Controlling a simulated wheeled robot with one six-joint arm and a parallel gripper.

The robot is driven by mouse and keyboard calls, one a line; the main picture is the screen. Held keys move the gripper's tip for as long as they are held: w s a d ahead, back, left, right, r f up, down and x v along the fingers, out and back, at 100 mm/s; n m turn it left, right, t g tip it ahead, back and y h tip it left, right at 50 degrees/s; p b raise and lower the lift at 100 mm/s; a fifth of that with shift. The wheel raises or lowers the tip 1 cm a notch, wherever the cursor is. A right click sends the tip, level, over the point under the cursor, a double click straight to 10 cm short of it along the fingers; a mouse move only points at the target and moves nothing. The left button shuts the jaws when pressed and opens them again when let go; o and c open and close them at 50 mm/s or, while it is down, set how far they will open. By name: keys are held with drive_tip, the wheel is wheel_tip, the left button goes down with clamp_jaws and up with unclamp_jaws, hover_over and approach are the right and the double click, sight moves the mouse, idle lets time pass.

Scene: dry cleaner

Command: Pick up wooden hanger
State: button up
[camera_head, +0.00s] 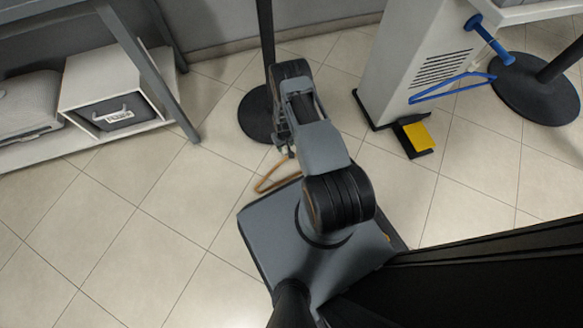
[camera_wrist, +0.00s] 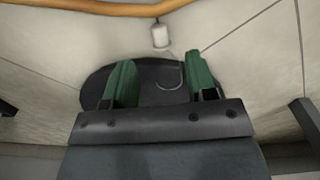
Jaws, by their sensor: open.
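The wooden hanger (camera_head: 262,187) is a brown curved piece low by the front edge of my base in the head view, partly hidden behind my arm and base. In the wrist view its wooden bar (camera_wrist: 110,9) runs across the top, with a pale collar below it and a thin metal hook (camera_wrist: 172,84) curving down between the fingers in the picture. My gripper (camera_head: 284,150) points down in the head view. In the wrist view its two green fingers (camera_wrist: 160,80) are apart and open, with nothing clamped. Whether the fingers are level with the hook cannot be told.
A black round stand base (camera_head: 256,118) with a pole is just behind my gripper. A white machine (camera_head: 407,60) with a yellow-topped pedal (camera_head: 419,136) and a blue hanger (camera_head: 450,88) stands right. A shelf unit (camera_head: 98,135) stands left. Tiled floor at left is clear.

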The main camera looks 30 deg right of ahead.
sight(285, 152)
drive_tip(key=shift+s+f+b, duration=0.1)
drive_tip(key=shift+f+b, duration=2)
drive_tip(key=shift+f, duration=1.8)
drive_tip(key=shift+c, duration=0.3)
clamp_jaws()
